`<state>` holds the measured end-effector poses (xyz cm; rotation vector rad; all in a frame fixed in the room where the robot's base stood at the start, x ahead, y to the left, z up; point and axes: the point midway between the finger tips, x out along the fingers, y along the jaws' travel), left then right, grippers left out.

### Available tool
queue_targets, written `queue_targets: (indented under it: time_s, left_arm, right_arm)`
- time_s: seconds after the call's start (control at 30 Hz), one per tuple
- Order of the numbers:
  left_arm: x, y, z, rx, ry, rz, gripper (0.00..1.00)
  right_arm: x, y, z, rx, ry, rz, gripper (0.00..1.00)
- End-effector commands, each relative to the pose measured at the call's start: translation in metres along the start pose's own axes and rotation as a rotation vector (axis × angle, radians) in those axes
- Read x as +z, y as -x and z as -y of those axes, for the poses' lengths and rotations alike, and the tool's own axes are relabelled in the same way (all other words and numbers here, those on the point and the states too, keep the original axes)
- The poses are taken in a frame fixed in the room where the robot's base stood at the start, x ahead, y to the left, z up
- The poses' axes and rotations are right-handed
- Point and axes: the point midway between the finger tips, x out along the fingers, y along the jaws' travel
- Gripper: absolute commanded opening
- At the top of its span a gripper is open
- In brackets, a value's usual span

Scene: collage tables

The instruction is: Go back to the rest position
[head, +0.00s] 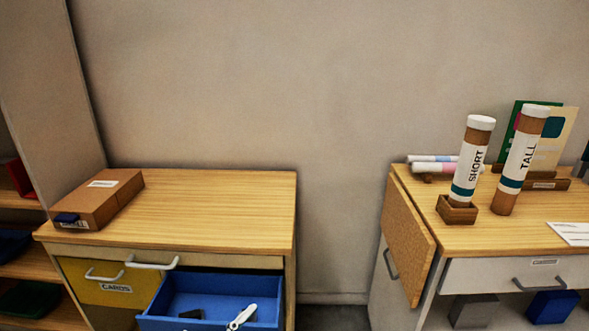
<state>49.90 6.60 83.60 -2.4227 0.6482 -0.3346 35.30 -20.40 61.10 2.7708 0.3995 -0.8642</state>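Neither of my grippers shows in the head view, and no part of my arms can be made out. The task names no object. In front of me stand a wooden cabinet (215,205) on the left and a wood-topped table (470,236) on the right. A blue drawer (166,303) of the left cabinet is pulled open. A small white tool (241,317) and a dark block (190,314) lie in it.
A brown box (108,196) lies on the left cabinet. On the right table, a SHORT tube (471,160) stands in a wooden holder (456,212), beside a TALL tube (520,160). A cork flap (408,240) hangs at its left side. A gap (335,315) separates the furniture.

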Motion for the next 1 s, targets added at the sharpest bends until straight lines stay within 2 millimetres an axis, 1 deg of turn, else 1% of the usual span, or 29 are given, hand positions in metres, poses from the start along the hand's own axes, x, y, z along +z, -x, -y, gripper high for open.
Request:
queue_targets:
  time_s: [0.03,0.07,0.1,0.17,0.2,0.27,0.3,0.4,0.5,0.63,1.0]
  left_arm:
    - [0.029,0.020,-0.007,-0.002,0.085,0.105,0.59]
    - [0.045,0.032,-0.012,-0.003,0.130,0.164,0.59]
    - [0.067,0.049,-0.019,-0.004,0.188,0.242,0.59]
    - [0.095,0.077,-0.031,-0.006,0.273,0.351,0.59]
    - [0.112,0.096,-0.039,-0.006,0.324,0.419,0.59]
    - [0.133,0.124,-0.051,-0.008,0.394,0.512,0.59]
    - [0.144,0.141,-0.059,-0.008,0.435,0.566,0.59]
    - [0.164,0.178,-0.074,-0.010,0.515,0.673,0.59]
    - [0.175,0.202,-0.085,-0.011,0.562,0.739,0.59]
    - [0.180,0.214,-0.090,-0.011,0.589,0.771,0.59]
    - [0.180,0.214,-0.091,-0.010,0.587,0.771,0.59]
  right_arm:
    - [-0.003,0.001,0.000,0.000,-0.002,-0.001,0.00]
    - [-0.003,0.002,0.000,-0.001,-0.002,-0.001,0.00]
    - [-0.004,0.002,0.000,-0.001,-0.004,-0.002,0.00]
    - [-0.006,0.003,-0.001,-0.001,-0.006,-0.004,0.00]
    - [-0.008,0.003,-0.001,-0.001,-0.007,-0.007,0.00]
    - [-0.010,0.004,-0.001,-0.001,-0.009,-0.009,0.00]
    - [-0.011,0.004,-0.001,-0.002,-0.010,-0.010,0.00]
    - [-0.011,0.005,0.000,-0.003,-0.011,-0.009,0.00]
    - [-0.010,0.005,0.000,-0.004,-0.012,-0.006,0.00]
    - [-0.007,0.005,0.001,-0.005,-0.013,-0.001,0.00]
    - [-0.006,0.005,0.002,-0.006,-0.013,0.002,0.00]
